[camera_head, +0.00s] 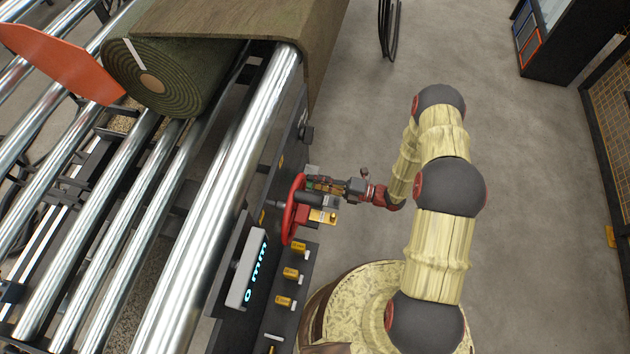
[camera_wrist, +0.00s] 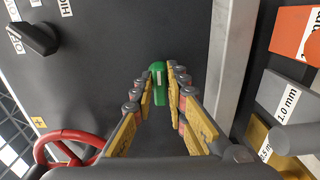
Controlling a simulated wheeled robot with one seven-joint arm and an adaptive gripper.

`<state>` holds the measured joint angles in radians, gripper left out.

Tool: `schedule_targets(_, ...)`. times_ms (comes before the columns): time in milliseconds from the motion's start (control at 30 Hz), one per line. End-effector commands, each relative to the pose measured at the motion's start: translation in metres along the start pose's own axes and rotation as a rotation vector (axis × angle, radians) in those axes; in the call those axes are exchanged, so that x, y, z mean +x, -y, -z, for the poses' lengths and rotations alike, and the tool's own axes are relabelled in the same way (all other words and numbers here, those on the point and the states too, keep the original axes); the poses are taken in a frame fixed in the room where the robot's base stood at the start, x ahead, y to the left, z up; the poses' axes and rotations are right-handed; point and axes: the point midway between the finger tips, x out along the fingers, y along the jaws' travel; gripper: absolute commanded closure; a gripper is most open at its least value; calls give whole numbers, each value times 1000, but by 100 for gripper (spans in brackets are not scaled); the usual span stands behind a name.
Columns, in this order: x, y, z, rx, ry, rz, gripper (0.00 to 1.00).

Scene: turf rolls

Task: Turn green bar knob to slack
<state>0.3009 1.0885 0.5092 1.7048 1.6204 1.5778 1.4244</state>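The green bar knob (camera_wrist: 158,82) sits on the dark panel in the wrist view, with its long side running up and down the picture and a pale mark on its upper part. My gripper (camera_wrist: 161,88) has its two yellow-padded fingers apart, one on each side of the knob. The fingertips are very close to the knob's sides; I cannot tell if they touch. In the head view my gripper (camera_head: 318,185) reaches the panel behind the red handwheel, and the knob is too small and covered to make out there. The word slack is not readable.
A red handwheel (camera_head: 293,208) stands out from the panel beside my gripper and shows at lower left in the wrist view. A black switch knob (camera_wrist: 36,38) is at upper left. Thickness blocks (camera_wrist: 287,96) lie at right. A display (camera_head: 248,268) reads 0 mm.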

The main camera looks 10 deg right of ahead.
Motion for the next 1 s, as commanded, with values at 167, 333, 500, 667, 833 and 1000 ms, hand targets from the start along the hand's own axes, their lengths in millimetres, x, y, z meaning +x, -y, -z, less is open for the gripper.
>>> schedule_targets(167, 0, 0, 1, 0, -1, 0, 74)
schedule_targets(333, 0, 0, 1, 1, -2, -1, 70)
schedule_targets(500, 0, 0, 1, 1, -2, -1, 70)
schedule_targets(667, -9, 0, 0, 1, 0, -1, 70)
schedule_targets(833, -36, 0, 0, 0, 3, 0, 70)
schedule_targets(1000, -70, 0, 0, 0, 4, -1, 70)
